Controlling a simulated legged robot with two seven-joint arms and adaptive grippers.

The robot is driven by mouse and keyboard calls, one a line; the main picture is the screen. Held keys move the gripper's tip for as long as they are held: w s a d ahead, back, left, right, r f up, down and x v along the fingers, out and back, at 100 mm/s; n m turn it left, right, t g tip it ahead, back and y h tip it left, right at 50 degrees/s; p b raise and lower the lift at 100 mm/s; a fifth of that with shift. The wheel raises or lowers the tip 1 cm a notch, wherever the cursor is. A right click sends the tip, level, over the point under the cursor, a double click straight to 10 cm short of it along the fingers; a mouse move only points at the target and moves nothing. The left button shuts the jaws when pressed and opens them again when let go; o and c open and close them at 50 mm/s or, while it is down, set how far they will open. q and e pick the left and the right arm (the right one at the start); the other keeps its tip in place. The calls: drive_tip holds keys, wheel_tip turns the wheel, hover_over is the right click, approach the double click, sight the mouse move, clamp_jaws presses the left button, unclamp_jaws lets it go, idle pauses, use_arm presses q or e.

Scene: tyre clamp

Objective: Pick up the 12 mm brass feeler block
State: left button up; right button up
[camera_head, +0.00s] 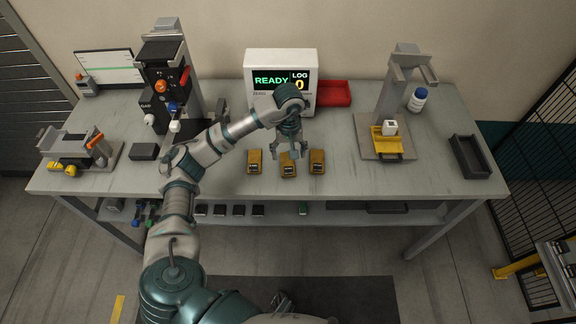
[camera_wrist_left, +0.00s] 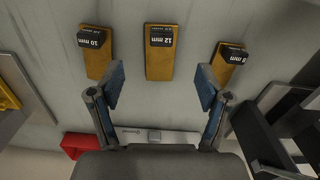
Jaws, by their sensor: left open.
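The 12 mm brass feeler block (camera_head: 288,170) is the middle one of three on the bench. Its dark label reads "12 mm" in the left wrist view (camera_wrist_left: 159,62). A block labelled 10 mm (camera_wrist_left: 98,61) lies to its left there and is the right one in the head view (camera_head: 317,162). The third block (camera_wrist_left: 222,65), its label partly legible, is the left one in the head view (camera_head: 254,162). My left gripper (camera_head: 288,152) is open and empty, pointing down just above and behind the 12 mm block. Its fingers (camera_wrist_left: 161,88) are apart, short of the block.
A display reading READY (camera_head: 281,70) and a red tray (camera_head: 334,94) stand behind. A black press-like fixture (camera_head: 165,85) is left. A stand with a yellow holder (camera_head: 387,142) and a dark tray (camera_head: 470,157) are right. The bench front (camera_head: 350,183) is clear.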

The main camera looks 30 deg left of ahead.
sight(288, 168)
use_arm(q)
wheel_tip(288, 168, down, 2)
drive_tip(key=f, duration=0.3)
drive_tip(key=s+f, duration=0.1)
drive_tip(key=f, duration=0.1)
drive_tip(key=shift+d, duration=0.35)
drive_tip(key=shift+f, duration=0.25)
drive_tip(key=c, duration=1.3)
